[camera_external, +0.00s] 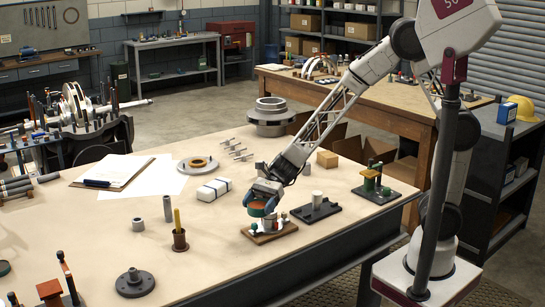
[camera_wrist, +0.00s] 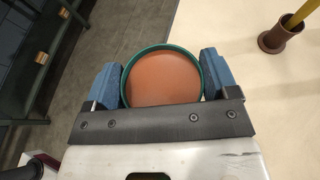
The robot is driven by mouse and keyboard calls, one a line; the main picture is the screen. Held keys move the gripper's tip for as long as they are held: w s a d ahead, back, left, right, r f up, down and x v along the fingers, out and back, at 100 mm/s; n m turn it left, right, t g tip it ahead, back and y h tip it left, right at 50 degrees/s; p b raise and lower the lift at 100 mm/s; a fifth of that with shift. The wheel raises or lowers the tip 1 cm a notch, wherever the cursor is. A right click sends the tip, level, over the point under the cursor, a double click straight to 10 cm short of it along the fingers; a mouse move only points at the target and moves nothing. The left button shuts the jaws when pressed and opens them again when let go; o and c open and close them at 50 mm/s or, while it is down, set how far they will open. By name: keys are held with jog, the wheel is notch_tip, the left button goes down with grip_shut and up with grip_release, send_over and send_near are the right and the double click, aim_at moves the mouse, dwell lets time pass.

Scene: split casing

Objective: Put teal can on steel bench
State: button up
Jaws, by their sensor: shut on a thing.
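The teal can (camera_external: 257,210) shows in the external view as a teal round body with an orange-brown face, just above the near part of the big table. In the wrist view the can (camera_wrist: 162,78) is a teal rim around an orange-brown disc. My gripper (camera_external: 264,197) is shut on it, with the blue fingers (camera_wrist: 161,82) at its two sides. The underside of the can is hidden. A grey metal bench (camera_external: 172,42) with a lower shelf stands against the back wall, far from my gripper; I cannot tell for certain that it is the steel bench.
Below the can is a wooden-based fixture (camera_external: 270,232); I cannot tell whether they touch. A dark fixture with a white cylinder (camera_external: 317,198) and a green fixture (camera_external: 370,183) stand to the right. A brown pot with a yellow stick (camera_external: 180,238) stands to the left.

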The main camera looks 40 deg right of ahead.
jog(key=w+d+m+t, duration=0.35)
jog(key=w+d, duration=0.45)
jog(key=w, duration=0.5)
jog(key=w+d+m+t, duration=0.35)
jog(key=w+d, duration=0.45)
jog(key=w, duration=0.4)
jog(key=w+d+m+t+h, duration=0.1)
jog(key=w+d+m+t, duration=0.1)
jog(key=w+d, duration=0.6)
jog(key=w+d+m+t+h, duration=0.15)
jog(key=w+d, duration=0.25)
jog(key=d, duration=0.8)
jog(key=w+d+m+t, duration=0.25)
jog(key=w+d, duration=0.35)
jog(key=d, duration=0.3)
jog(key=shift+n+t, duration=0.3)
jog(key=f, duration=0.9)
jog(key=shift+s+d+f, duration=0.2)
jog(key=shift+d+f, duration=0.05)
jog(key=shift+f, duration=0.8)
jog(key=shift+w, duration=0.15)
jog(key=w, duration=0.5)
jog(key=w+a+f, duration=0.1)
jog(key=w, duration=0.9)
jog(key=shift+w+a+f, duration=0.2)
jog(key=shift+w+a, duration=0.1)
jog(key=shift+a, duration=0.1)
jog(key=shift+f, duration=0.15)
